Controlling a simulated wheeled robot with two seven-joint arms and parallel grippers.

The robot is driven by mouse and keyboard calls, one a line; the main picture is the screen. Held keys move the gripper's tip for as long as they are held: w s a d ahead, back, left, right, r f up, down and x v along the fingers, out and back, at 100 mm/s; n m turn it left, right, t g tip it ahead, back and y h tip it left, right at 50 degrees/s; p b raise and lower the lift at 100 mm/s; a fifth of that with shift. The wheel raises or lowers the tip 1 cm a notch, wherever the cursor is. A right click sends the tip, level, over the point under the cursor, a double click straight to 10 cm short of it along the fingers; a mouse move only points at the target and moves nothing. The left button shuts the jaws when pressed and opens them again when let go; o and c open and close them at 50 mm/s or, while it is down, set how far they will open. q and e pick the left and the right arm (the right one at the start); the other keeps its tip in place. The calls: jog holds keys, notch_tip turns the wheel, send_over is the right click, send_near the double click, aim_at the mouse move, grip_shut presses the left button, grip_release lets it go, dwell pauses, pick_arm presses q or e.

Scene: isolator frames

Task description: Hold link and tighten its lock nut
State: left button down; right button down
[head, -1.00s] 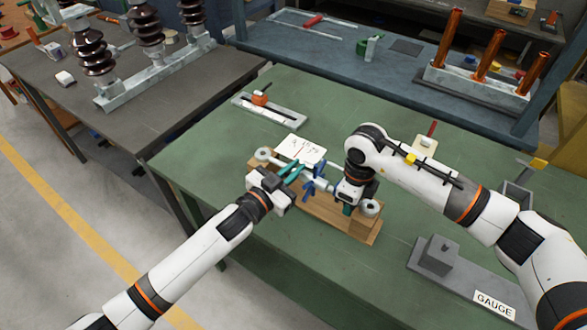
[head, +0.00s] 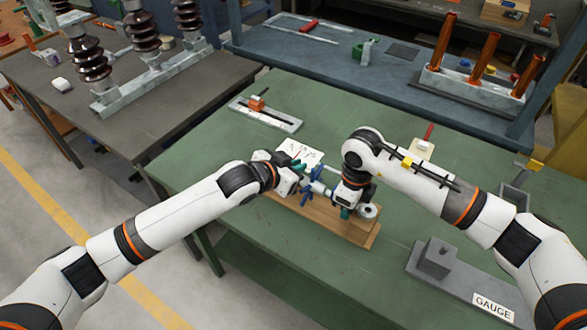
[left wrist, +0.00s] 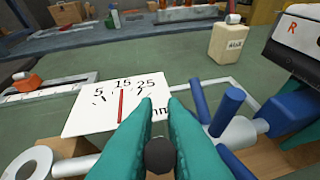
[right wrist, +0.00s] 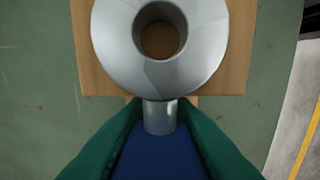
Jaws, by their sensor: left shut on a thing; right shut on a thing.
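The link is a metal rod with an eye at each end. Its left eye (left wrist: 25,165) shows in the left wrist view and its right eye (right wrist: 160,40) in the right wrist view. The blue lock nut (left wrist: 235,130), with bar-like spokes, sits on the link right of my left fingers. My left gripper (head: 299,168) has teal fingers, shut on a dark round-ended piece (left wrist: 160,155); I cannot tell whether it belongs to the nut. My right gripper (head: 347,210) points down, shut on the link's blue body (right wrist: 160,155) beside the right eye.
A white scale card (left wrist: 118,108) with a red pointer stands behind the link. The wooden block (head: 345,225) lies beneath the link. A grey gauge block (head: 437,258) is at front right. An orange-topped slide fixture (head: 265,113) lies behind left. The green bench's front left is clear.

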pick_arm(q)
jog(key=shift+w+d+f+g+y, duration=0.1)
jog(key=shift+w+d+g+y, duration=0.1)
jog(key=shift+w+g+y, duration=0.35)
jog(key=shift+w+d+g+y, duration=0.2)
jog(key=shift+g+y, duration=0.45)
jog(key=shift+g, duration=0.4)
pick_arm(e)
jog(key=shift+a, duration=0.1)
pick_arm(q)
jog(key=c, duration=1.5)
grip_release()
jog(key=v, duration=1.2)
